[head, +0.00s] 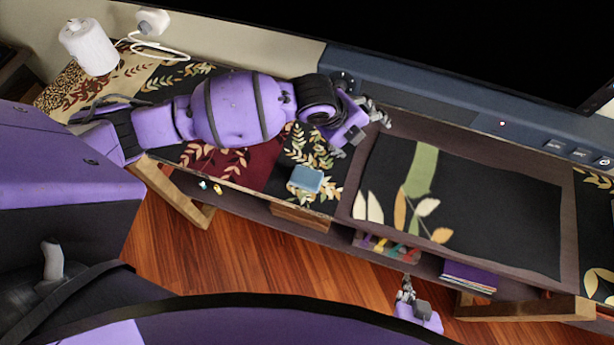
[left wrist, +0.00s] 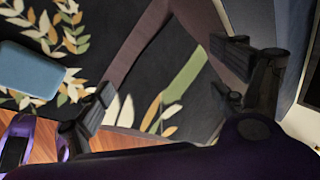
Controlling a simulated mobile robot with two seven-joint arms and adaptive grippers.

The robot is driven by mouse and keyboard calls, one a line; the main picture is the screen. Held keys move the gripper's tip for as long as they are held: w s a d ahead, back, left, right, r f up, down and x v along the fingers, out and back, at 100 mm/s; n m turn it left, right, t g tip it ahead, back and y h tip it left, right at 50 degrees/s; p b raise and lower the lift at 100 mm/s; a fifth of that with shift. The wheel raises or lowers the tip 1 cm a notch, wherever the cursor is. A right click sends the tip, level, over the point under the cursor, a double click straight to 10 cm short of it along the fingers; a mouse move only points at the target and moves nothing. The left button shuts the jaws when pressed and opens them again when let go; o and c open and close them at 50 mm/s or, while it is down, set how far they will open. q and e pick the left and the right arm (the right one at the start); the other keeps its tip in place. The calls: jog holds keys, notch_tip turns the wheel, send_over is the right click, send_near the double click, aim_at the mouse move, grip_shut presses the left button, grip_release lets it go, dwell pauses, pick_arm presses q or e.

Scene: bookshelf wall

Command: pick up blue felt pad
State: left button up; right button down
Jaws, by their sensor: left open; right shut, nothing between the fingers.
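The blue felt pad (head: 306,178) is a small rounded block. It lies on the leaf-patterned dark cloth near the front edge of the long bench. In the left wrist view the pad (left wrist: 32,70) is at the left edge, partly cut off, outside the fingers. My left gripper (head: 362,132) is open and empty, above the bench to the right of and behind the pad. Its spread fingers (left wrist: 168,80) show in the left wrist view with nothing between them. My right gripper (head: 406,288) is shut and empty, low in front of the bench, away from the pad.
A tray (head: 348,205) with a dark leaf-patterned lining is right of the pad. Two small items (head: 211,187) lie near the bench's front edge. A dark screen (head: 450,40) and a blue-grey bar (head: 440,95) bound the back.

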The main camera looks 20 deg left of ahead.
pick_arm(q)
jog(key=s+a+f+m+g+y, duration=0.3)
jog(key=s+a+m, duration=0.1)
jog(key=a+m, duration=0.25)
jog(key=m+g+y, duration=0.1)
jog(key=m+g, duration=0.1)
jog(key=m, duration=0.1)
send_over(306, 177)
jog(key=shift+w+d+f, duration=0.35)
jog(key=shift+f, duration=0.3)
jog(key=shift+s+a+m+y, duration=0.2)
jog(key=shift+s+m+y, duration=0.05)
jog(key=shift+m+y, duration=0.1)
jog(key=shift+f+m, duration=0.1)
jog(key=shift+m, duration=0.2)
jog(key=shift+f, duration=0.35)
notch_tip(306, 177, down, 7)
jog(key=shift+a+f, duration=0.1)
jog(key=shift+c, duration=0.3)
